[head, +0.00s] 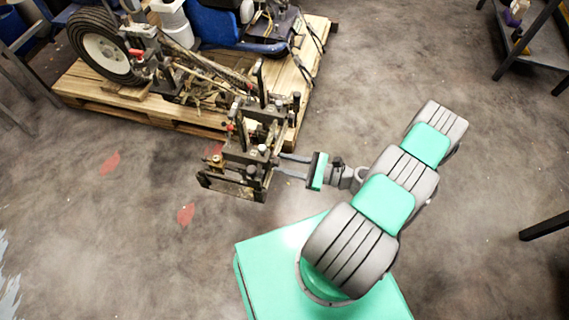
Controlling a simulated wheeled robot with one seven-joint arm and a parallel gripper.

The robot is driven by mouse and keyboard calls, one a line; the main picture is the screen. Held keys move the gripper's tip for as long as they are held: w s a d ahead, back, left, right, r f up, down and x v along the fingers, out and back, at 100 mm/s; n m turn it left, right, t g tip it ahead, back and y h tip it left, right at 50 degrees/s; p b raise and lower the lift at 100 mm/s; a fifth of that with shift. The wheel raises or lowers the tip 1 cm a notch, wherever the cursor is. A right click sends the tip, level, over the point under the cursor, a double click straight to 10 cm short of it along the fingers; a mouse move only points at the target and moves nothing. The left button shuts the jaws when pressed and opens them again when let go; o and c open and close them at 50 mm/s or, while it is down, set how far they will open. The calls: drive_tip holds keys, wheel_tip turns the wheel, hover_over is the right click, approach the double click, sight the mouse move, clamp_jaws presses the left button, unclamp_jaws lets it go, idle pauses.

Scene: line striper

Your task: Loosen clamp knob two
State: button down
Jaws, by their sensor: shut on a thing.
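The line striper's metal clamp frame (240,150) juts out past the near edge of the pallet, with several small dark knobs on it. My gripper (277,165) reaches in from the right, level with the frame's right side. Its two grey fingers are around a small dark clamp knob (273,162) and shut on it. The knob is small and partly covered by the fingers, and no number shows on it.
The striper's wheel (100,48) and blue body (225,30) rest on a wooden pallet (88,85). Dark metal stands edge the left and right. A dark bench (545,45) stands at the upper right. The concrete floor is open below and right of the pallet.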

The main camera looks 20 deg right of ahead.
drive_tip(key=n, duration=1.6)
drive_tip(key=n+b, duration=0.1)
drive_tip(key=n, duration=0.7)
drive_tip(key=shift+s+f, duration=0.1)
drive_tip(key=shift+f, duration=0.2)
drive_tip(key=shift+n, duration=0.3)
drive_tip(key=c, duration=1)
unclamp_jaws()
drive_tip(key=shift+c, duration=0.2)
drive_tip(key=p+v, duration=0.1)
drive_tip(key=v, duration=0.6)
drive_tip(key=shift+s+d, duration=0.25)
